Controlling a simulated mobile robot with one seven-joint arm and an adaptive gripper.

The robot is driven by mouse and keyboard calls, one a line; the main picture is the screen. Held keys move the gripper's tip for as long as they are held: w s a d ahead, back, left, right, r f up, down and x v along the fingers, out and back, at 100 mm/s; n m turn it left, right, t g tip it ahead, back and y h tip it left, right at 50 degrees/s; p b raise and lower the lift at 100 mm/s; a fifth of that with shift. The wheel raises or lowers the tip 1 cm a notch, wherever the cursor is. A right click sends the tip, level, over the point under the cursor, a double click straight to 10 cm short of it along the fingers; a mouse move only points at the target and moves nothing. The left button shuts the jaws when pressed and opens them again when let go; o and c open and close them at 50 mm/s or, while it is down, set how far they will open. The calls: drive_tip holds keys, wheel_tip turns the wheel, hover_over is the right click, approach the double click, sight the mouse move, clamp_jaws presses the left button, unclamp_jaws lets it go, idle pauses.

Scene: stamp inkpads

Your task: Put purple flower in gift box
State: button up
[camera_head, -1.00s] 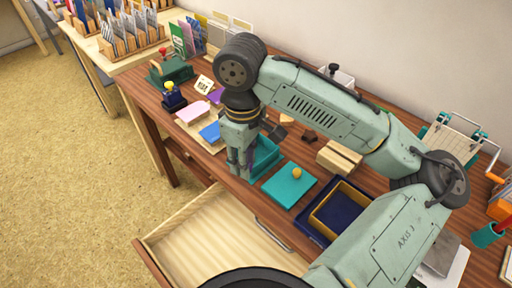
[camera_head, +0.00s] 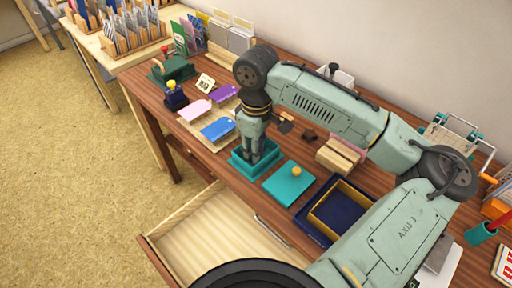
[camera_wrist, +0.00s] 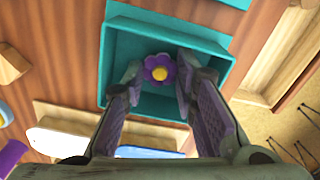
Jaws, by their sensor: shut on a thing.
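The purple flower with a yellow centre (camera_wrist: 158,69) is held between my gripper's fingertips, in the wrist view. My gripper (camera_head: 252,160) is shut on it and points down over the open teal box (camera_head: 236,163), with its tips at or inside the rim. In the wrist view the box wall (camera_wrist: 118,75) surrounds the flower. I cannot tell whether the flower touches the box floor. In the head view the flower is hidden by the fingers. A teal lid with a yellow knob (camera_head: 288,187) lies flat to the right of the box.
Pink, purple and blue tags (camera_head: 217,130) lie on a board to the left. An open drawer (camera_head: 210,235) juts out in front. Wooden blocks (camera_head: 340,155) stand behind the lid.

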drive_tip(key=shift+f, duration=0.2)
drive_tip(key=o, duration=0.4)
drive_tip(key=shift+r, duration=0.1)
wheel_tip(320, 180, up, 12)
drive_tip(key=b, duration=0.1)
drive_tip(key=shift+r, duration=0.15)
